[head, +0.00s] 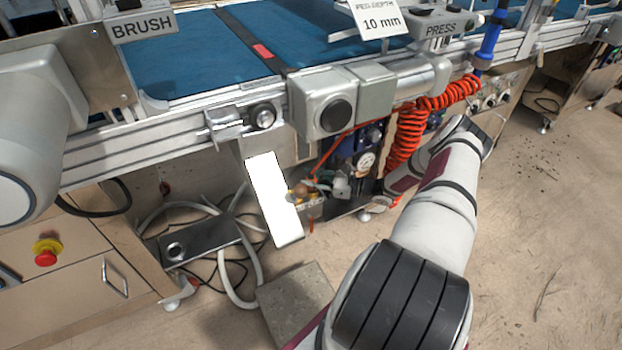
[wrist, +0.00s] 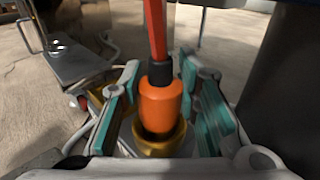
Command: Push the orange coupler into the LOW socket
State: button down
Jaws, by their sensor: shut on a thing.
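The orange coupler (wrist: 160,104) stands about upright in the middle of the wrist view, with a black collar and a red hose (wrist: 155,30) rising from its top. My gripper (wrist: 161,90) has its teal-padded fingers on either side of the coupler and is shut on it. A brass ring (wrist: 160,148) shows at the coupler's lower end. I cannot tell how deep the coupler sits in it. No LOW label is readable. In the head view my arm reaches under the machine frame and hides the gripper and coupler.
A red coiled hose (head: 405,135) hangs beside my forearm under the frame rail. A pressure gauge (head: 366,160) and small fittings are left of my arm. A white panel (head: 273,200) hangs nearer. A dark cylinder (wrist: 285,80) stands close on the right in the wrist view.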

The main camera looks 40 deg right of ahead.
jog(key=shift+f, duration=0.15)
jog(key=c, duration=1.1)
grip_release()
jog(key=shift+s+d, duration=0.1)
jog(key=v, duration=1.1)
jog(key=shift+s+d, duration=0.15)
jog(key=shift+s, duration=0.25)
